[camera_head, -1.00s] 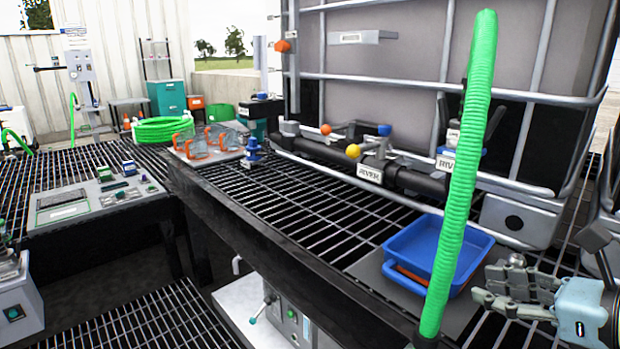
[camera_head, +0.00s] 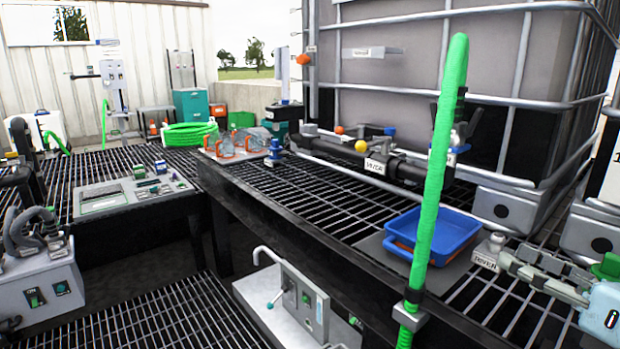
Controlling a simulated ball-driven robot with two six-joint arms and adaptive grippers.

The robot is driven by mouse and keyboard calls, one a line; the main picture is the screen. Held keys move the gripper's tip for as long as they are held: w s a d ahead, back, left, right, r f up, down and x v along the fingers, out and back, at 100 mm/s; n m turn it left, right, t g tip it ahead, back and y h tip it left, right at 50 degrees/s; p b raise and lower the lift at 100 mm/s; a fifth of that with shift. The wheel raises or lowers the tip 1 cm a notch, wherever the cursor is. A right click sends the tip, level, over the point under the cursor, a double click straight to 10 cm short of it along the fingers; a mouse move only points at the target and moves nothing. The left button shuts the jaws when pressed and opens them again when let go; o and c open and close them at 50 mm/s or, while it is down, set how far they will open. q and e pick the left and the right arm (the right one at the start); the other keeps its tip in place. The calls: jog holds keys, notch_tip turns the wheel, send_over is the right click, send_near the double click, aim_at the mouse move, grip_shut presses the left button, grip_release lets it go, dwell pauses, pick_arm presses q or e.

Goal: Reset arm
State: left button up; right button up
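My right gripper (camera_head: 535,276) is at the lower right in the head view, with its fingers pointing left over the black grating. Its two fingers look parted, and nothing shows between them. A small labelled metal fitting (camera_head: 488,252) lies just beyond the fingertips; I cannot tell whether they touch it. My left gripper is not in view.
A green hose (camera_head: 437,180) stands upright left of my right gripper. A blue tray (camera_head: 436,236) sits behind the hose. The caged tank (camera_head: 440,50) and black valve pipe (camera_head: 400,168) stand at the back. Clear jugs (camera_head: 250,140) stand farther left.

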jog(key=s+d+r+m+t+h, duration=0.1)
jog(key=d+r+m+t+h, duration=0.2)
jog(key=m, duration=0.5)
jog(key=d+r+m+h, duration=0.2)
jog(key=d+m+h, duration=0.1)
jog(key=m+h, duration=0.3)
jog(key=s+d+f+m+g+h, duration=0.4)
jog(key=s+f+m+g, duration=0.15)
jog(key=m, duration=0.65)
jog(key=s+a+f+m+g+y, duration=0.6)
jog(key=s+a+f+m+g, duration=0.45)
jog(key=s+f, duration=0.4)
jog(key=s+d+f, duration=0.1)
jog(key=s+f, duration=0.1)
jog(key=f, duration=1)
jog(key=s+d+f, duration=0.1)
jog(key=s+f, duration=0.1)
jog(key=f, duration=0.9)
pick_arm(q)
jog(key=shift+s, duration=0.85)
pick_arm(e)
jog(key=s+d+f+g, duration=0.1)
jog(key=s+f+g, duration=0.1)
jog(key=s+f, duration=1.4)
jog(key=s, duration=0.2)
jog(key=shift+s, duration=0.35)
